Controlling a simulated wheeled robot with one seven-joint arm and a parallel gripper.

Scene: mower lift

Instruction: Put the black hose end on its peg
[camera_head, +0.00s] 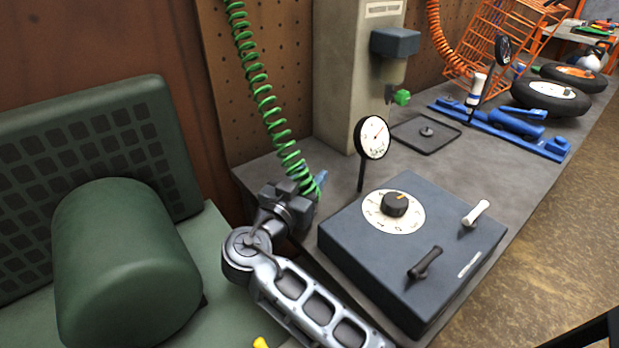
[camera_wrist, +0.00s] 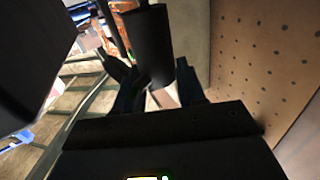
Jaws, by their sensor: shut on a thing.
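My gripper (camera_head: 318,184) is at the left end of the bench, beside the lower end of a green coiled hose (camera_head: 262,98). In the wrist view its dark blue fingers (camera_wrist: 158,92) are closed around a black cylinder (camera_wrist: 147,42), which looks like the black hose end. In the head view my gripper hides this piece, and I cannot see how it joins the green coil. I cannot make out a peg for it with certainty. The pegboard (camera_head: 262,60) is behind the gripper; it is also at the right in the wrist view (camera_wrist: 265,55).
A dark box (camera_head: 370,250) with a dial, a black lever (camera_head: 425,263) and a white lever (camera_head: 476,212) stands right of my gripper. A round gauge (camera_head: 372,137) and a grey column (camera_head: 345,90) stand behind. A green padded seat (camera_head: 125,265) is at the left.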

